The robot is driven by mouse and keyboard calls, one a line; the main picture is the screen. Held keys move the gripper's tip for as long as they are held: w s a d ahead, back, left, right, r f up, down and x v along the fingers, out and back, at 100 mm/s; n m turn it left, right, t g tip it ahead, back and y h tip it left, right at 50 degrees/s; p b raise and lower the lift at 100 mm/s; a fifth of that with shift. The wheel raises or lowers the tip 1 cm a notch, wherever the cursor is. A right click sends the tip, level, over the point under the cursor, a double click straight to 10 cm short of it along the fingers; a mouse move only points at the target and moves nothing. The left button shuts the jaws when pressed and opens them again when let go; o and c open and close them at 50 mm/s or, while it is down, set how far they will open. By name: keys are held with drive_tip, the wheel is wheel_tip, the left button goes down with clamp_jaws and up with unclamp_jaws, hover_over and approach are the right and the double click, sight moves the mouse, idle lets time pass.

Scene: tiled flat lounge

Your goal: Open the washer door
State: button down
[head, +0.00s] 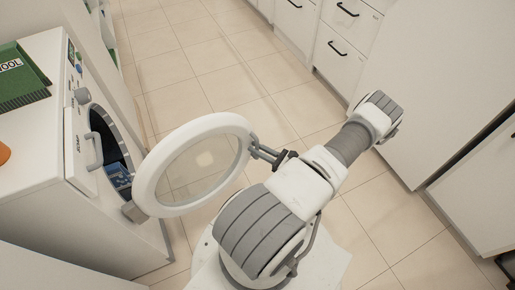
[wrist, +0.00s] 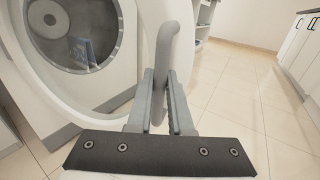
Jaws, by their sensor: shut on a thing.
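The white washer (head: 60,215) stands at the left in the head view. Its round door (head: 160,155), a white ring with clear glass, is swung out wide from the dark drum opening (head: 108,140). The hinge is at the lower left of the ring. My gripper (head: 258,150) is at the door's right edge, shut on the grey door handle. In the wrist view both fingers (wrist: 161,88) close around the curved handle (wrist: 165,50). The drum opening (wrist: 75,32) shows there too, with something blue inside.
A green box (head: 25,85) and part of an orange object (head: 4,152) are on top of the washer. White cabinets (head: 345,45) with black handles line the right side. The tiled floor (head: 210,60) between is clear.

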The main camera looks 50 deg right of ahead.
drive_tip(key=shift+a, duration=0.15)
drive_tip(key=c, duration=0.8)
unclamp_jaws()
drive_tip(key=shift+c, duration=0.2)
drive_tip(key=s+d+p, duration=0.1)
drive_tip(key=s, duration=1.6)
drive_tip(key=shift+s+d+p, duration=0.15)
drive_tip(key=shift+d+p, duration=0.1)
drive_tip(key=shift+p, duration=0.1)
drive_tip(key=shift+r, duration=0.1)
